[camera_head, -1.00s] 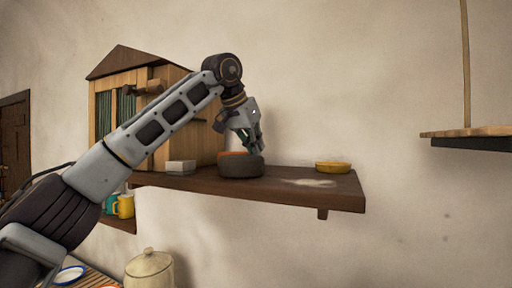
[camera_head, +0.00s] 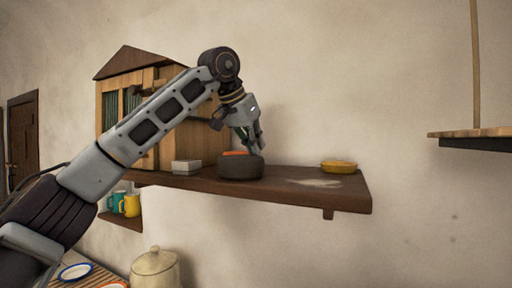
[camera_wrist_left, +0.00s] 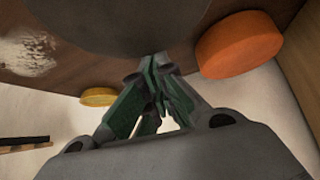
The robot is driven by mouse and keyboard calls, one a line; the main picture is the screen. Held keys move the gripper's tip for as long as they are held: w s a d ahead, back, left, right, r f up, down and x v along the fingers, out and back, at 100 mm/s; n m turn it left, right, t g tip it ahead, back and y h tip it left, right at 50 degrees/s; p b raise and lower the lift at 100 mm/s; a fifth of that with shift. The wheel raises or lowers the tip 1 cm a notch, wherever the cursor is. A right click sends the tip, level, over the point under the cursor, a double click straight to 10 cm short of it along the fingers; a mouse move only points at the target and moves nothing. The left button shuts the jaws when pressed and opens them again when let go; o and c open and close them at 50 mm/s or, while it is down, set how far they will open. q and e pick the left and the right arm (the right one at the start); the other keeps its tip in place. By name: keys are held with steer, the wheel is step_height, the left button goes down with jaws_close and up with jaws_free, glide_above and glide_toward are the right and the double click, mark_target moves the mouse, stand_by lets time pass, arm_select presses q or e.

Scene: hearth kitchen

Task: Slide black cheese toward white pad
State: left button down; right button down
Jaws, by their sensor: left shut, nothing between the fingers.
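The black cheese (camera_head: 240,169) is a thick dark round on the wooden shelf (camera_head: 285,192). In the left wrist view the black cheese (camera_wrist_left: 105,22) fills the top edge. My left gripper (camera_head: 254,148) is shut and empty, its fingers pointing down at the far right edge of the cheese. In the left wrist view the shut fingertips (camera_wrist_left: 155,65) are close against its wall-side rim; contact is not certain. A small white block (camera_head: 186,168), which looks like the white pad, lies left of the cheese with a narrow gap between. My right gripper is not in view.
An orange round (camera_wrist_left: 240,43) stands behind the cheese near the wooden cabinet (camera_head: 165,115). A yellow round (camera_head: 338,167) lies farther right. A whitish smear (camera_head: 318,183) marks the clear right part of the shelf. The wall is close behind.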

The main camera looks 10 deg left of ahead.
arm_select(q)
steer(key=v, duration=1.1)
steer(key=shift+s+r, duration=0.15)
stand_by(0.5)
